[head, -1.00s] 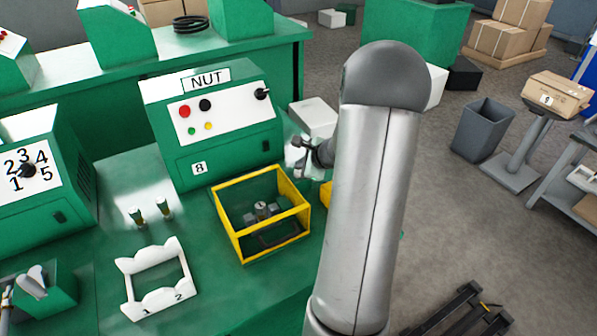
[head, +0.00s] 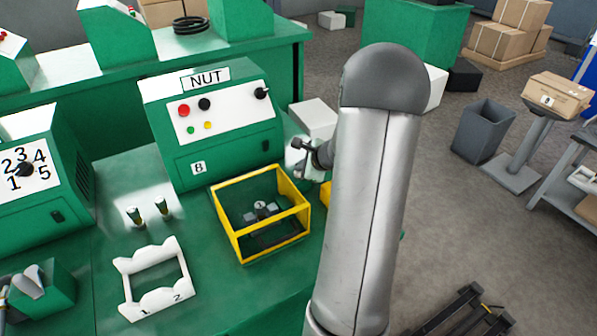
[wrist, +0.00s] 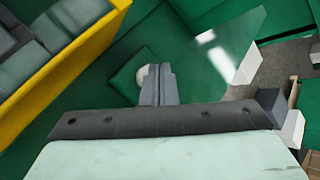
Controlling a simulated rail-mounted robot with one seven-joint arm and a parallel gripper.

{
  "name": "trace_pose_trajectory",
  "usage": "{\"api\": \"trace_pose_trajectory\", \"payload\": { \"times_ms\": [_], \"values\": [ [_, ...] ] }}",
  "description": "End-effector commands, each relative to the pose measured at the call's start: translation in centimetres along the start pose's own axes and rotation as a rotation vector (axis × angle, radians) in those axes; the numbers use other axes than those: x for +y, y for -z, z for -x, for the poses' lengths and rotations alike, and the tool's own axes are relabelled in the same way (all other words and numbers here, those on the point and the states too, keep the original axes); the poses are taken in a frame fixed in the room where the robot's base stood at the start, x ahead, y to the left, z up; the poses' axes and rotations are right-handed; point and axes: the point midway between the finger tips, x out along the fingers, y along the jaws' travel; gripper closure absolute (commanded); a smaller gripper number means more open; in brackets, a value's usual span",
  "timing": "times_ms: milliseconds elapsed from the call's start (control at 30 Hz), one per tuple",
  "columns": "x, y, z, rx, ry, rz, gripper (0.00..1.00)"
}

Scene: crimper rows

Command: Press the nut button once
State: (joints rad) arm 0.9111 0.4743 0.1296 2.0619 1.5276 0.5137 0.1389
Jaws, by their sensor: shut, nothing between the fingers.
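The green machine labelled NUT (head: 207,80) stands on the green bench in the head view. Its white panel bears a red button (head: 184,111), a black button (head: 204,104), small green and yellow ones, and a black knob at the right. My gripper is to the right of this machine, partly hidden by my arm. In the wrist view my gripper (wrist: 158,84) is shut and empty. Just beyond its fingertips a pale round button (wrist: 143,76) sits on a green square block (wrist: 125,77), partly covered by the fingers. I cannot tell whether they touch.
A yellow-framed bin (head: 228,233) with grey parts stands in front of the machine; a yellow edge (wrist: 70,70) is close at left in the wrist view. A white box (head: 313,117) is behind my gripper. A white rack (head: 127,285) and a numbered dial machine (head: 55,190) are left.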

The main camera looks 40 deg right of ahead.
Motion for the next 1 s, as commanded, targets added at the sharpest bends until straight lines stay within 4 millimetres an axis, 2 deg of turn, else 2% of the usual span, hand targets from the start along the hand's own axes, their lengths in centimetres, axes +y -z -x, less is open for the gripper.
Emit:
{"api": "trace_pose_trajectory", "payload": {
  "times_ms": [467,1000],
  "values": [
    [0.1,0.1,-0.1,0.001,-0.001,0.0,1.0],
    [-0.8,-0.8,1.2,0.001,0.0,0.0,1.0]
  ]
}}
